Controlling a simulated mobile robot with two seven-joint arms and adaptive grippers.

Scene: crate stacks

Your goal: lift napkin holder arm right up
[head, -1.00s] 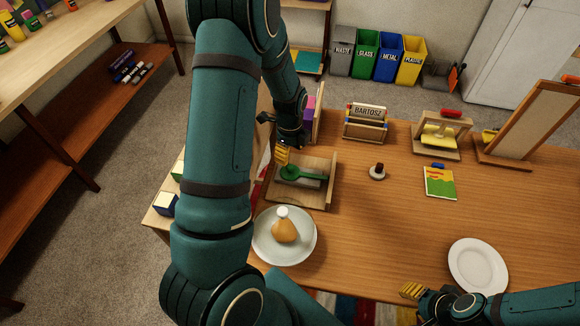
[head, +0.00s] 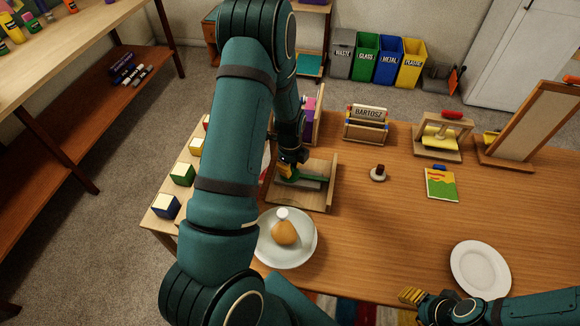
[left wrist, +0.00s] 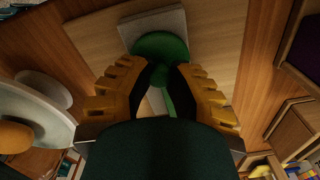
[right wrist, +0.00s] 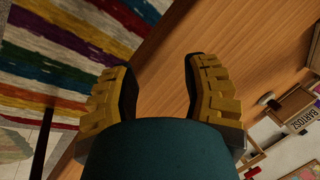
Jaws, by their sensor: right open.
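The napkin holder (head: 331,192) is a wooden tray with low side walls on the left part of the table. A green arm (head: 313,180) lies across a grey stack (left wrist: 187,27) inside it. In the left wrist view, the arm's round green end (left wrist: 160,46) lies over the stack. My left gripper (head: 290,166) is down at the holder. Its fingers (left wrist: 162,78) are drawn in on both sides of the green arm and appear to touch it. My right gripper (right wrist: 158,65) is open and empty at the table's front edge.
A plate (head: 306,255) with a brown, white-topped item (head: 284,230) stands in front of the holder. A purple-filled wooden stand (head: 318,117) is close behind it. To the right are a small knobbed piece (head: 379,173), a notepad (head: 441,184) and an empty plate (head: 480,268).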

